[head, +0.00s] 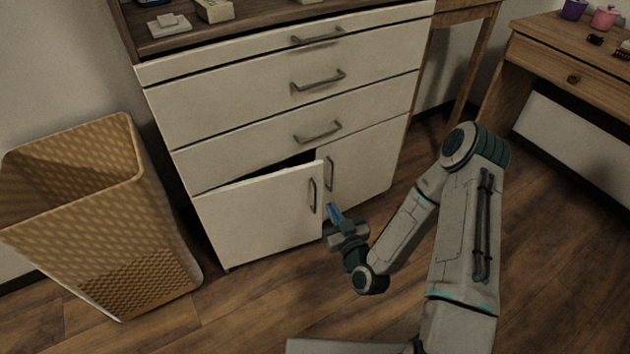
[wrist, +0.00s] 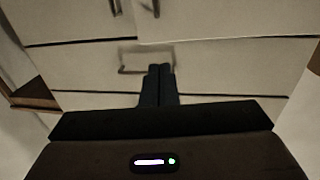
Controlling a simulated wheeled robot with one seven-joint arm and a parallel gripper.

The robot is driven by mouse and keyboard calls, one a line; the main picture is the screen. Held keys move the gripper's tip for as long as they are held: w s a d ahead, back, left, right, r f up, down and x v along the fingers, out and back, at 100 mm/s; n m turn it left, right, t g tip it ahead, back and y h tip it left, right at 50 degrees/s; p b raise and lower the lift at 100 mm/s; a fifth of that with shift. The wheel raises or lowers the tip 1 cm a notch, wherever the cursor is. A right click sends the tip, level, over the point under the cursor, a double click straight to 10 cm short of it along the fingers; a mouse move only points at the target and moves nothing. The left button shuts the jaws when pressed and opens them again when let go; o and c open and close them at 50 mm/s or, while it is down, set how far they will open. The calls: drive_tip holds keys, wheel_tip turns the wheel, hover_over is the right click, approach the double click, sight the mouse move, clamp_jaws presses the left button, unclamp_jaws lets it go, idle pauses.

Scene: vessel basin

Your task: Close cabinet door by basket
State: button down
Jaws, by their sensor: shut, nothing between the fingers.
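The cabinet door (head: 262,215) on the lower left of the white cabinet is slightly ajar, with a dark gap (head: 270,167) along its top edge. It has a vertical metal handle (head: 312,195) near its right edge. The woven basket (head: 85,220) stands on the floor to the left of this door. My gripper (head: 333,212) is shut and empty, in front of the cabinet just right of the door's free edge. Whether it touches the door cannot be told. In the wrist view the shut fingers (wrist: 158,85) show in front of white cabinet fronts and a handle.
The right lower door (head: 365,160) looks closed, as do the drawers (head: 290,90) above. Small items, including a pale box (head: 214,10), lie on the cabinet top. A wooden desk (head: 570,60) stands at the right. The wooden floor (head: 270,310) in front is clear.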

sight(311, 170)
drive_tip(key=b+x, duration=0.3)
drive_tip(key=x, duration=1.1)
drive_tip(key=shift+d, duration=0.1)
